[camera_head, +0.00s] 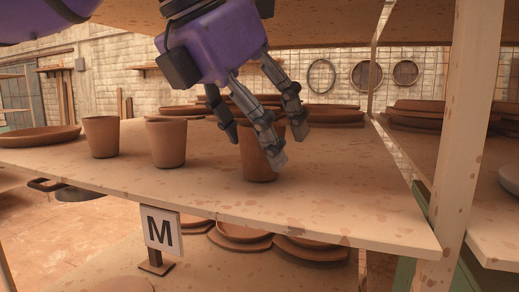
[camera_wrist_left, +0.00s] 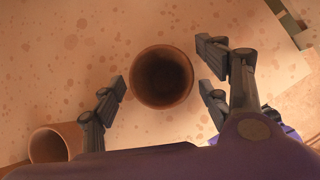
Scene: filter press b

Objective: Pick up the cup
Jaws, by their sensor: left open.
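Three terracotta cups stand on the shelf board: a left one (camera_head: 101,137), a middle one (camera_head: 167,142) and a right one (camera_head: 257,165). My left gripper (camera_head: 262,140) reaches down from above around the right cup, with its fingers partly hiding that cup. In the left wrist view, the open mouth of this cup (camera_wrist_left: 161,78) lies between the spread fingers of my left gripper (camera_wrist_left: 165,90). Gaps show between the fingers and the cup. Another cup (camera_wrist_left: 56,143) shows at the lower left of that view. My right gripper is not in view.
The shelf board (camera_head: 210,190) has a post (camera_head: 465,130) at its right. Stacked plates (camera_head: 330,112) stand behind the cup, and a flat dish (camera_head: 38,137) sits at the far left. An M sign (camera_head: 161,231) stands below the front edge. Another board is overhead.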

